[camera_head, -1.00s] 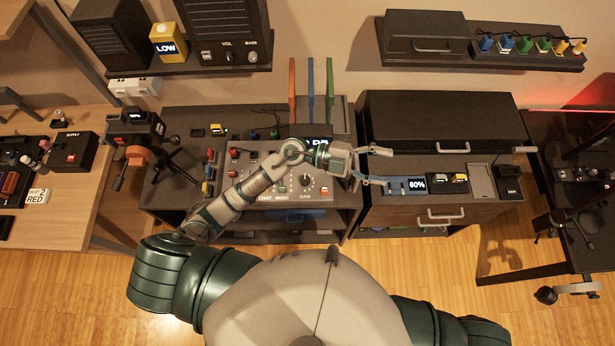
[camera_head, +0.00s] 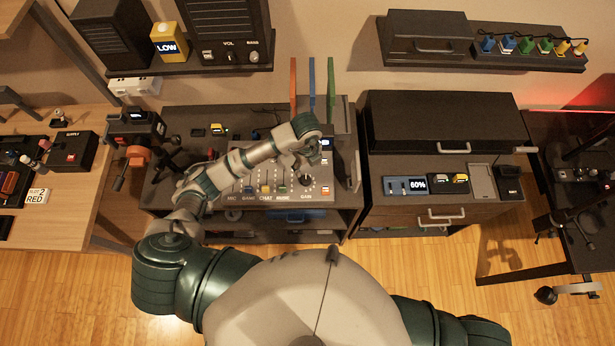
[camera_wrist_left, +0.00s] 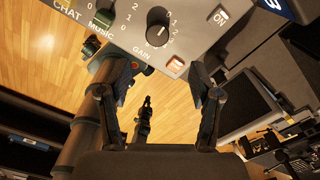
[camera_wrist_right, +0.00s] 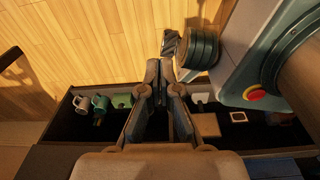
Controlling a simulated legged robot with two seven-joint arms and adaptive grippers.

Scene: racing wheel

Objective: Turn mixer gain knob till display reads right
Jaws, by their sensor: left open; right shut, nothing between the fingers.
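The knob (camera_wrist_left: 159,24) shows at the top of the left wrist view, ahead of my left gripper (camera_wrist_left: 158,95), which is open and empty. The fingers are apart from the knob. A blue display corner (camera_wrist_left: 286,8) shows at that view's top edge; its reading is cut off. In the head view my arm partly covers the panel. My right gripper (camera_wrist_right: 159,75) is shut and empty.
Upright red, blue and green panels (camera_head: 311,83) stand behind the mixer.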

